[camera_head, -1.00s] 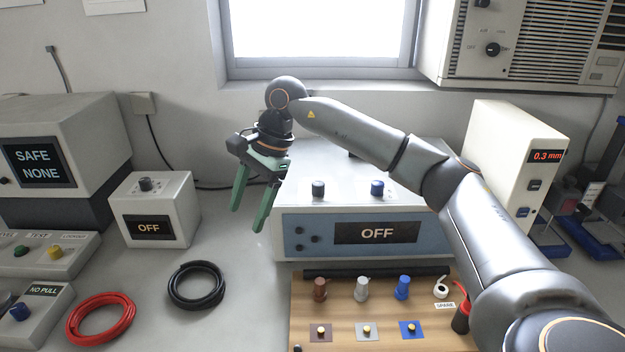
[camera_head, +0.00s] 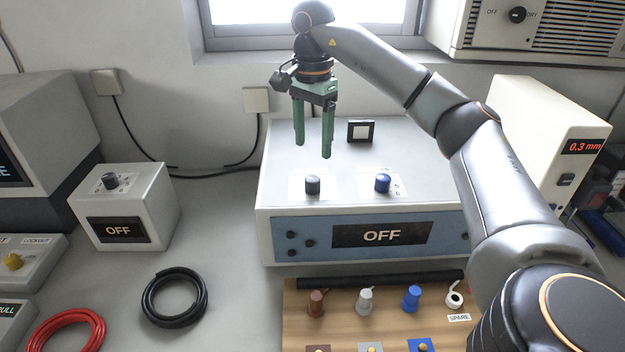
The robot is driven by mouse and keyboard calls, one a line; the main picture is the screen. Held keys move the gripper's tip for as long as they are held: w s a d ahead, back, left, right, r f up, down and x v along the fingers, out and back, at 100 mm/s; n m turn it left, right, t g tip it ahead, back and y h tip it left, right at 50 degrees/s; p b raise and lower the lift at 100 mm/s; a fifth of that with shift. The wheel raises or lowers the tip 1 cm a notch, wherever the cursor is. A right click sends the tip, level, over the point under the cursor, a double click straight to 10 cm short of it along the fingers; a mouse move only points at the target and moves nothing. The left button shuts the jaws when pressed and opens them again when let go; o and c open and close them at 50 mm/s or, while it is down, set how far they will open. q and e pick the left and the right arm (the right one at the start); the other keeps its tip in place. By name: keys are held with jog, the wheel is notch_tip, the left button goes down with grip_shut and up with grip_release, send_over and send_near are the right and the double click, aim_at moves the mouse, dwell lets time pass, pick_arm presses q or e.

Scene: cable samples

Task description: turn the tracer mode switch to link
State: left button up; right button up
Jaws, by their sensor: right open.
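A grey box with a blue front (camera_head: 275,238) has a display (camera_head: 382,234) reading OFF. On its top are a dark grey knob (camera_head: 312,185) and a blue knob (camera_head: 382,183), each on a pale plate with marks too small to read. A small white box (camera_head: 150,215) at left has a dark knob (camera_head: 110,181) and a display also reading OFF. I cannot tell from any label which knob is the tracer mode switch. My right gripper (camera_head: 313,150) is open and empty, fingers pointing down, above the blue-fronted box, behind and above its dark knob. My left gripper is out of view.
Black (camera_head: 174,298) and red (camera_head: 66,330) cable coils lie at left. A wooden board (camera_head: 340,328) with coloured plugs lies in front. A white instrument (camera_head: 530,140) reads 0.3 mm at right.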

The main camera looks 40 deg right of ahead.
aim_at(313, 179)
notch_tip(313, 179, down, 10)
jog(key=shift+r, duration=0.25)
jog(key=shift+c, duration=0.3)
grip_shut()
